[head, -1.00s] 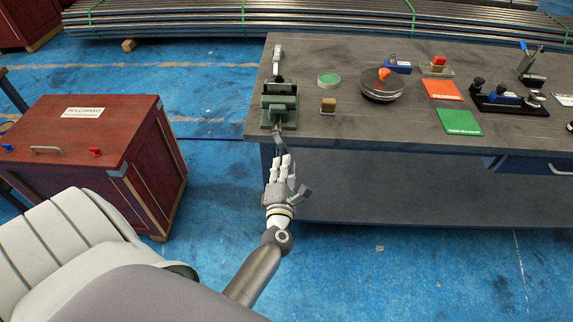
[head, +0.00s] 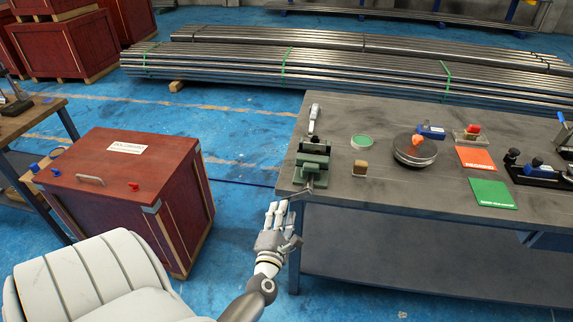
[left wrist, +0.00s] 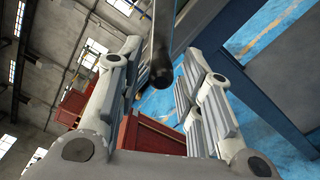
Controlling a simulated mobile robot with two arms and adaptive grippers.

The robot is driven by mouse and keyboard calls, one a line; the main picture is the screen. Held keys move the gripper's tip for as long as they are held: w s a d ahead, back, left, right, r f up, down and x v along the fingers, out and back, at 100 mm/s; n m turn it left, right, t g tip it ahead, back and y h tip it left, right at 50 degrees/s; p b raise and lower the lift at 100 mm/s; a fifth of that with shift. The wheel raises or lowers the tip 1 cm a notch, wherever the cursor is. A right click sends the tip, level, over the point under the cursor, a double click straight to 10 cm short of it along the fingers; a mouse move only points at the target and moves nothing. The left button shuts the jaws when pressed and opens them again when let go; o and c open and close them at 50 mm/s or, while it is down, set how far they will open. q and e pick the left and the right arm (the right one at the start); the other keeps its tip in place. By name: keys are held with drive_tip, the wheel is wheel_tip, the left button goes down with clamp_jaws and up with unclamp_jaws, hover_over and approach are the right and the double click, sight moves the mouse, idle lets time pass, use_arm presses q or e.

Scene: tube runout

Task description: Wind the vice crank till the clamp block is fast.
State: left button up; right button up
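The green vice (head: 312,165) stands at the left front corner of the grey workbench. Its dark crank (head: 302,191) hangs at the bench's front edge. I cannot make out a separate clamp block or how tightly the jaws sit. My left gripper (head: 277,212) is just in front of and below the crank, fingers pointing up toward it. In the left wrist view my left gripper (left wrist: 158,90) is open, its two fingers well apart. A dark rod with a round end (left wrist: 162,68) shows between them, seemingly the crank handle, with no visible grip on it. My right gripper is not in view.
A red-brown crate (head: 120,185) stands left of the workbench (head: 400,125). On the bench are a silver-handled tool (head: 314,115), a green disc (head: 361,142), a small brown block (head: 360,168) and a round plate (head: 414,150). Blue floor between crate and bench is clear.

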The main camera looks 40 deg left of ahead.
use_arm(q)
drive_tip(key=shift+d, duration=0.1)
drive_tip(key=shift+v, duration=2.95)
drive_tip(key=v, duration=1.2)
drive_tip(key=s+d+f+m+g+h, duration=0.15)
drive_tip(key=d+f+m+h, duration=0.4)
drive_tip(key=f+m, duration=0.55)
drive_tip(key=s+d+f+m+g+h, duration=0.15)
drive_tip(key=d+f+m+h, duration=0.35)
drive_tip(key=f, duration=1)
drive_tip(key=s+d+f+m+g, duration=0.2)
drive_tip(key=s+f+m+g, duration=0.5)
drive_tip(key=s+f+m, duration=0.45)
drive_tip(key=s+a+f+m+g, duration=0.4)
drive_tip(key=s+f, duration=0.3)
drive_tip(key=s, duration=0.2)
drive_tip(key=shift+a+y, duration=0.45)
